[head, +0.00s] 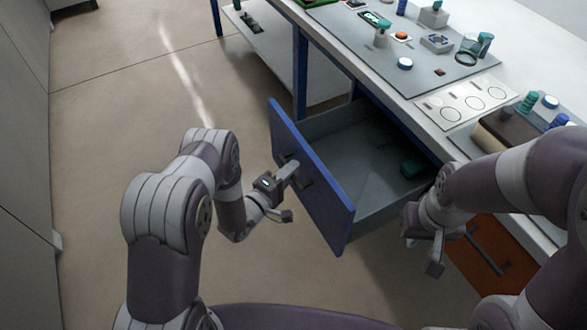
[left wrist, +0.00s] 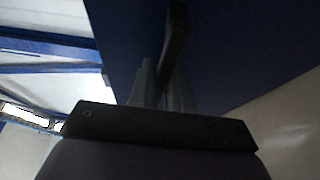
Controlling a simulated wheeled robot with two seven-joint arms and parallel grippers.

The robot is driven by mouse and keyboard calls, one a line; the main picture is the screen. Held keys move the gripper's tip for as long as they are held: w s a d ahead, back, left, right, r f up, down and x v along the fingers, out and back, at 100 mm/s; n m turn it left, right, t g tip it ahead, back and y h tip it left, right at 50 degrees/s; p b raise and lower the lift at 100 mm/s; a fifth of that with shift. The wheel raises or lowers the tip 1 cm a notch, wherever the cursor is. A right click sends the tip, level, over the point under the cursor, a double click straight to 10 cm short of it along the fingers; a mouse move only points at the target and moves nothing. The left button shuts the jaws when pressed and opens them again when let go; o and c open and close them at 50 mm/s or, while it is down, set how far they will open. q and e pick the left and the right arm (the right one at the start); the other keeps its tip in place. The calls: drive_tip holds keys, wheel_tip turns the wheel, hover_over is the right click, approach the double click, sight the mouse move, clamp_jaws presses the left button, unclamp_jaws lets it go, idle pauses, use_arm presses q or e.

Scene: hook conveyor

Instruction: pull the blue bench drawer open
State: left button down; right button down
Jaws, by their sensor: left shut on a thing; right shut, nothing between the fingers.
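The blue bench drawer (head: 312,182) stands well out from the bench in the head view, its grey inside open to view. A dark green item (head: 411,168) lies inside it toward the back right. My left gripper (head: 293,168) is at the drawer's blue front, shut on the dark handle (head: 303,174). In the left wrist view the fingers (left wrist: 162,90) close around the dark handle (left wrist: 175,45) against the blue front. My right gripper (head: 424,252) is shut and empty, beside the drawer's right side and in front of the orange drawer.
The bench top (head: 345,50) carries a grey mat with small parts, jars and a white card with circles (head: 466,101). An orange drawer (head: 482,262) with a dark handle is at the right, below. Open floor (head: 120,100) lies left of the drawer.

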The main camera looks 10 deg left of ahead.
use_arm(q)
drive_tip(key=c, duration=1.2)
unclamp_jaws()
drive_tip(key=shift+o, duration=0.2)
drive_tip(key=v, duration=1.2)
drive_tip(key=shift+s+a+p, duration=0.2)
drive_tip(key=shift+s+p, duration=0.05)
drive_tip(key=shift+p, duration=0.05)
drive_tip(key=shift+f, duration=0.1)
